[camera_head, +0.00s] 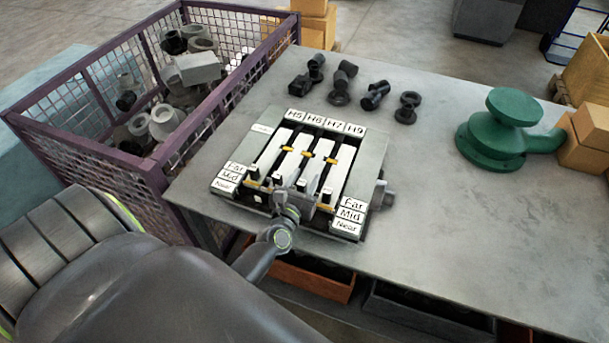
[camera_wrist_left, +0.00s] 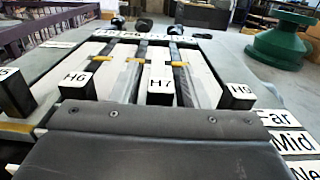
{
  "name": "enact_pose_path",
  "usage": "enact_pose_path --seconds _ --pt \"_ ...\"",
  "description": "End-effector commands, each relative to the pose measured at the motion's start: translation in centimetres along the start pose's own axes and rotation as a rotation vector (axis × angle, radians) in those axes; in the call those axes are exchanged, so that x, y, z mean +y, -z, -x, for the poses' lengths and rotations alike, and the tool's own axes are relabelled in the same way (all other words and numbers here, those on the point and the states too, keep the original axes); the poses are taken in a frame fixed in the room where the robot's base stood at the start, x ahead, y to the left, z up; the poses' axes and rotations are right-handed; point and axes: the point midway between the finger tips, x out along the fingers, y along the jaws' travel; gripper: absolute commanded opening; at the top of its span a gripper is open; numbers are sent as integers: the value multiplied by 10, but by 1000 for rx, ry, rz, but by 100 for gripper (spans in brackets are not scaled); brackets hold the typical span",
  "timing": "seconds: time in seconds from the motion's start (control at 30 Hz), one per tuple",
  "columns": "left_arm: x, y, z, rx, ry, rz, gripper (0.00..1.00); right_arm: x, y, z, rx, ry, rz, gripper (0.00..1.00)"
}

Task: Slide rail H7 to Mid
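The slide unit (camera_head: 372,160) lies on the grey table, with pale rails side by side and header labels H5, H6, H7 and H9. Rail H7 has a black handle block (camera_wrist_left: 160,85) with a white H7 label, standing upright in the left wrist view. The H6 (camera_wrist_left: 77,87) and H9 (camera_wrist_left: 238,95) handles flank it. Far, Mid and Near labels (camera_head: 350,215) sit at both sides. My left gripper (camera_head: 292,208) is at the near end of the rails, close to the handles. Its fingers are not clearly seen, and contact with H7 cannot be told. My right gripper is out of view.
A purple mesh crate (camera_head: 165,165) with grey parts stands left of the table. Several black fittings (camera_head: 371,95) lie behind the unit. A green flanged pump part (camera_head: 500,130) and cardboard boxes (camera_head: 590,125) stand at the right. The table's right front area is clear.

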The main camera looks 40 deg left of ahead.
Motion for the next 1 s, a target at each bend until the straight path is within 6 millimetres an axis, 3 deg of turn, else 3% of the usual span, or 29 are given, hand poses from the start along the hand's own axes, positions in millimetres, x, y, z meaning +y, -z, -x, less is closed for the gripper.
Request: enact_pose_path --seconds 0.27,0.43,1.0 --pt "0 0 0 -1 0 -1 42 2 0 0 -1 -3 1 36" --pt "0 2 12 1 -1 1 42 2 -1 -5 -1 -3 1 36" --pt "1 6 115 -1 -3 1 42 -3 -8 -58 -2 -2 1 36"
